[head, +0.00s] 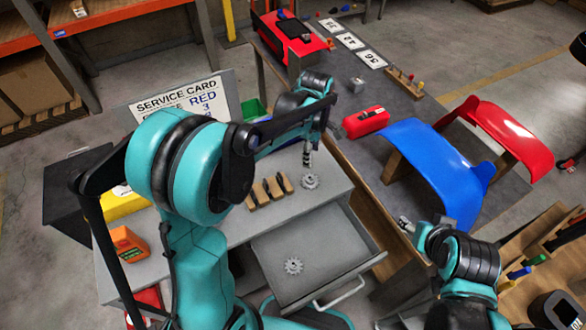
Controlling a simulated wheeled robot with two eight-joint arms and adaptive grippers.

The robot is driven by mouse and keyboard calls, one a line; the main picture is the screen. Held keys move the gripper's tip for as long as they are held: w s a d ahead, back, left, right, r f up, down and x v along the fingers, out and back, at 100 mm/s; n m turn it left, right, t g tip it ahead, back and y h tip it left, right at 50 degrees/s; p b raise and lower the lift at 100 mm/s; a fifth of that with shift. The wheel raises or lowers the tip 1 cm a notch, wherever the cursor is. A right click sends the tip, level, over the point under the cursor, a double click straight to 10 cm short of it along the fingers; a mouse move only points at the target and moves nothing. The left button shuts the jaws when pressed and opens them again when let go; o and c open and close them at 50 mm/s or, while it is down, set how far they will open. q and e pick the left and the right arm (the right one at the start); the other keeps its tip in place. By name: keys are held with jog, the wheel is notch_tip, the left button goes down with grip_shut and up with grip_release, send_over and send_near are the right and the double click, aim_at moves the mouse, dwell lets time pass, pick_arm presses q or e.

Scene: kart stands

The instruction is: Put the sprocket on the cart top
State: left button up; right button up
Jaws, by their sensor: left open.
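A grey toothed sprocket (310,181) is on the grey cart top (330,196), near its right side. My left gripper (307,163) points down just above this sprocket and is open; whether its fingertips touch the sprocket is too small to tell. A second grey sprocket (293,266) lies in the cart's open drawer (330,262). My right gripper (404,222) is at the right, beside the workbench edge and away from both sprockets; its jaws are too small to read.
A wooden rack with dark slots (270,190) stands on the cart top, left of the sprocket. An orange box (129,243) sits at the cart's left. The workbench (385,95) holds a red case (365,122), a blue fairing (435,170) and a red fairing (505,135).

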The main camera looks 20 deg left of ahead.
pick_arm(q)
jog(key=s+a+r+m+t, duration=0.2)
jog(key=s+r+m+t, duration=0.1)
jog(key=s+m, duration=0.5)
jog(key=s+a+r+m+t, duration=0.3)
jog(key=s+r+m, duration=0.1)
jog(key=s+m, duration=0.5)
jog(key=shift+s+a+t, duration=0.15)
jog(key=shift+s+t, duration=0.25)
jog(key=shift+s, duration=0.5)
